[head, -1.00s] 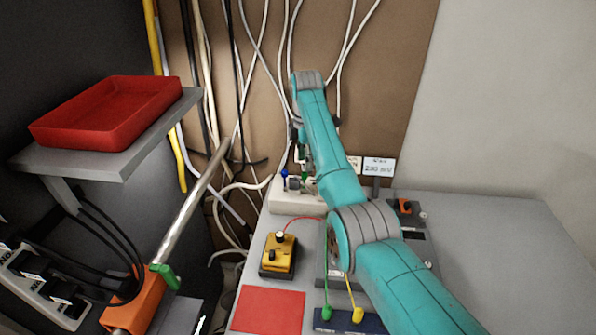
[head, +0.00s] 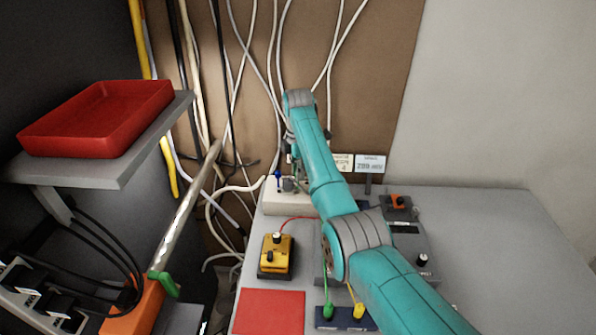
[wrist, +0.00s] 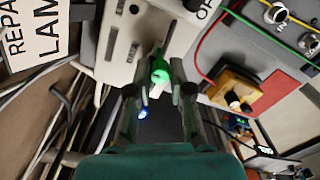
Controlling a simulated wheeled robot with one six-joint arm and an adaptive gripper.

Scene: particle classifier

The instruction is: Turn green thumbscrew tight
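A green thumbscrew (wrist: 160,72) with a bright pale tip shows in the wrist view, in front of a white box (wrist: 133,40). My gripper (wrist: 158,92) is open, with one finger on each side of the thumbscrew and a gap between them. I cannot tell whether either finger touches it. In the head view the white box (head: 284,203) stands at the back of the table with a blue knob (head: 278,175) on it. There my gripper is largely hidden behind my teal arm, and the green thumbscrew cannot be made out.
A yellow box (head: 276,258) with black knobs stands on the grey table (head: 500,250), beside a red mat (head: 268,312). An orange clamp with a green lever (head: 164,284) holds a metal pipe at left. Cables hang behind. The table's right side is clear.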

